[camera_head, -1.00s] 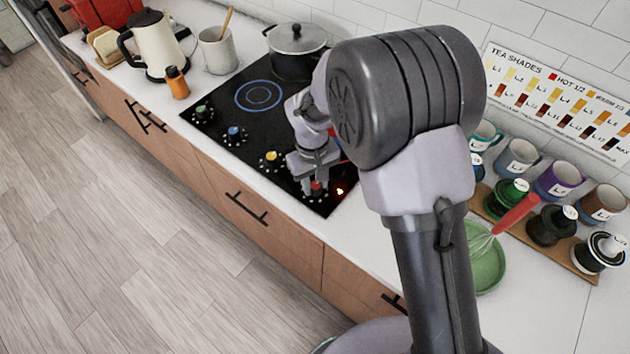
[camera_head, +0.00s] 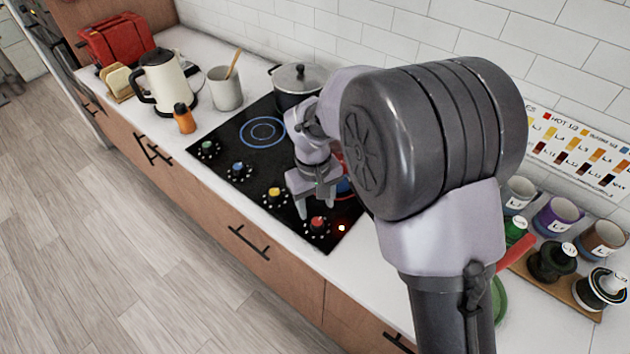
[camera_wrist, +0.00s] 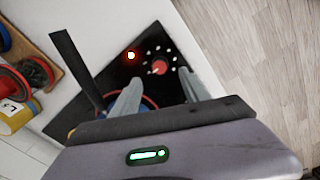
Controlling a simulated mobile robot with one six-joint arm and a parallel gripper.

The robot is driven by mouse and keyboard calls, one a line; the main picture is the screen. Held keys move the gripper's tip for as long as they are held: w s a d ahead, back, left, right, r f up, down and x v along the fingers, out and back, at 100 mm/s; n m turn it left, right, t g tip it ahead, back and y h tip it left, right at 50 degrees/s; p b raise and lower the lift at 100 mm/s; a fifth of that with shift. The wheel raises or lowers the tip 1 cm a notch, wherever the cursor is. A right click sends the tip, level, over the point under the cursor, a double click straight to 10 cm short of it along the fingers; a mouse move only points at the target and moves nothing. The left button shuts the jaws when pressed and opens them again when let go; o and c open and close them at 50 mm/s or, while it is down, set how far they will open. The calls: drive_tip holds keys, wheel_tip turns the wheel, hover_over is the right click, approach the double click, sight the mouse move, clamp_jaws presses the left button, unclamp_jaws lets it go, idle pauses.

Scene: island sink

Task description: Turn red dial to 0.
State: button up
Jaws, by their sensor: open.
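The red dial (camera_head: 317,222) is at the near right corner of the black cooktop (camera_head: 240,178), with small white marks around it. In the wrist view the red dial (camera_wrist: 159,67) lies just beyond my fingertips, between their lines. My gripper (camera_head: 317,211) is open and empty, its fingers pointing down just behind and above the dial, apart from it as far as I can see. It also shows in the wrist view (camera_wrist: 160,80). Which mark the dial points to is too small to tell. A small light (camera_head: 341,228) glows beside the dial, red in the wrist view.
Yellow (camera_head: 274,195), blue (camera_head: 238,168) and green (camera_head: 207,147) dials run along the cooktop's front edge. Mugs and a rack of jars stand right.

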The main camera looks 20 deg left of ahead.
wheel_tip(320, 180, up, 10)
drive_tip(key=p, duration=0.2)
drive_tip(key=shift+s+a, duration=0.15)
drive_tip(key=shift+r, duration=0.1)
drive_tip(key=s+d+r+m+t+y+b, duration=0.1)
drive_tip(key=s+d+r+m+b, duration=0.15)
drive_tip(key=d, duration=0.45)
drive_tip(key=s+d+r+m+t+y+b, duration=0.1)
drive_tip(key=s+d+r+m+b, duration=0.2)
drive_tip(key=d, duration=0.4)
drive_tip(key=s+d+f+m+t+b, duration=0.3)
drive_tip(key=s+d+m+b, duration=0.2)
drive_tip(key=s+d+m, duration=0.2)
drive_tip(key=s+d, duration=0.2)
drive_tip(key=s, duration=0.2)
drive_tip(key=shift+s+d+t+b, duration=0.15)
drive_tip(key=shift+s+t+b, duration=0.15)
drive_tip(key=shift+s+b, duration=0.05)
drive_tip(key=shift+f+m, duration=0.1)
drive_tip(key=shift+m, duration=0.15)
drive_tip(key=shift+c, duration=0.2)
